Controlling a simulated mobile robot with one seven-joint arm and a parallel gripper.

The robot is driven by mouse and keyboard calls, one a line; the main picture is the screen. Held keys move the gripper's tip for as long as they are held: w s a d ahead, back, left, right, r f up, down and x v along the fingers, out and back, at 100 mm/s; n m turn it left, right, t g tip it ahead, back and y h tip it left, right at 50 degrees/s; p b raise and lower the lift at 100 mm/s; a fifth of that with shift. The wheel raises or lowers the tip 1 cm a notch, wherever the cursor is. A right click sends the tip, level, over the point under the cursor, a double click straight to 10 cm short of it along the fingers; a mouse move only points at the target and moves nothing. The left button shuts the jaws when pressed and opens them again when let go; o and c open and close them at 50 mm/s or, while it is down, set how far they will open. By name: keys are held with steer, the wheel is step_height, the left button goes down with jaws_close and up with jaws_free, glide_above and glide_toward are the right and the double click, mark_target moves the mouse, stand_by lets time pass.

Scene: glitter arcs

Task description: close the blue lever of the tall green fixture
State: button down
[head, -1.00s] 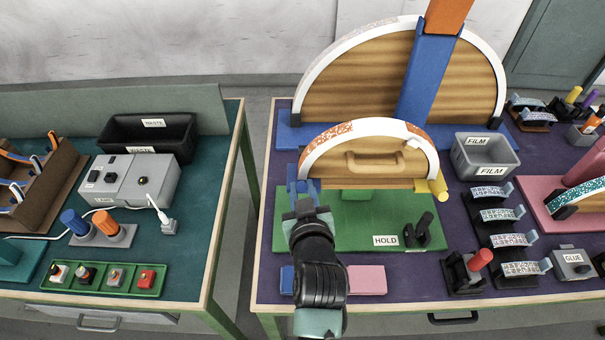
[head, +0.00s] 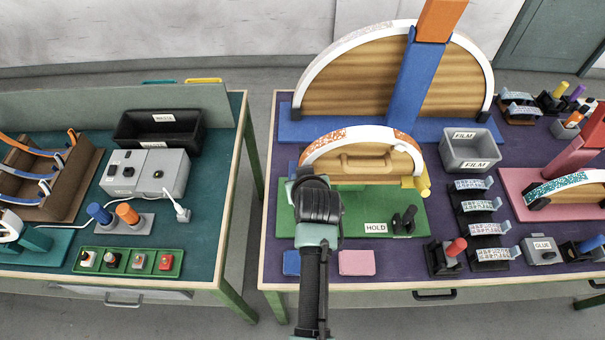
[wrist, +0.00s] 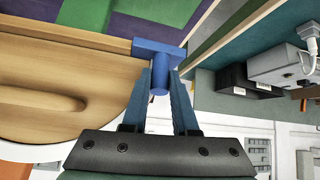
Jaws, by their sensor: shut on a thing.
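The green fixture (head: 340,222) stands on the purple bench top, its base labelled HOLD. It carries a wooden half-disc (head: 350,165) with a handle and a white and orange rim. The blue lever (wrist: 158,58) is at the fixture's left end, a T shape in the wrist view. A yellow lever (head: 421,184) is at the right end. My gripper (wrist: 160,84) has its fingers on both sides of the blue lever's stem and is shut on it. In the head view my gripper (head: 308,178) hides most of that lever.
A larger half-disc on a blue stand (head: 420,85) rises behind. A grey FILM bin (head: 470,150) stands to the right, with rows of small arc holders. Blue and pink blocks (head: 357,262) lie in front. A gap separates the teal bench (head: 210,245) at left.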

stand_by(0.3)
steer(key=c, duration=0.7)
jaws_free()
steer(key=b+v, duration=0.1)
steer(key=v, duration=1.2)
steer(key=shift+w, duration=0.1)
